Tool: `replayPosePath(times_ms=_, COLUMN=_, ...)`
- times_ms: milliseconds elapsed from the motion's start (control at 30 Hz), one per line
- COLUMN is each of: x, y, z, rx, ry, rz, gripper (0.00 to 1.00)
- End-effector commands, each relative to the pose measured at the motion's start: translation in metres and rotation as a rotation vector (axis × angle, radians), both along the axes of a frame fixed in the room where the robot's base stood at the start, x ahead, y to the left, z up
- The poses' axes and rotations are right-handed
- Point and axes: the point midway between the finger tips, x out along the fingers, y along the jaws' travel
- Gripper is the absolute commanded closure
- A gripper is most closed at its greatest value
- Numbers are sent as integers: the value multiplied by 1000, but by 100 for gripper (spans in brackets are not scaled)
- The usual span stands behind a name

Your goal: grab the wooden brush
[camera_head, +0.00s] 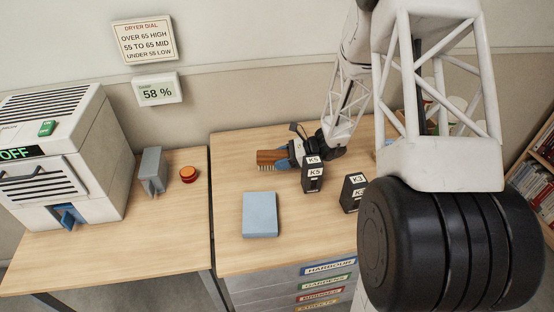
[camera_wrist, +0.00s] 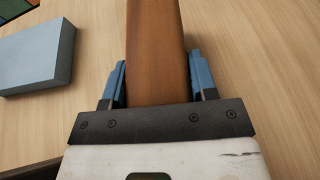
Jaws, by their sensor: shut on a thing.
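My gripper is shut on the brush. Whether the bristles touch the table cannot be told.
A blue-grey block (camera_head: 260,214) lies in front of the brush. Black boxes K5 (camera_head: 313,177) and K3 (camera_head: 353,193) stand to the right.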

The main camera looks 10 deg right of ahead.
Motion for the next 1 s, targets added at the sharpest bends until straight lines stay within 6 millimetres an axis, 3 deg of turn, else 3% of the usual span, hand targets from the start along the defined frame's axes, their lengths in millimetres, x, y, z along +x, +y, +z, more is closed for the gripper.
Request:
replayPosePath(times_ms=367, x=0, y=0, z=21, rx=0, ry=-3, rz=1, gripper=74)
replayPosePath(times_ms=800, x=0, y=0, z=79, rx=0, ry=-3, rz=1, gripper=74)
replayPosePath(times_ms=1000, x=0, y=0, z=96, rx=1, ry=0, rz=1, gripper=74)
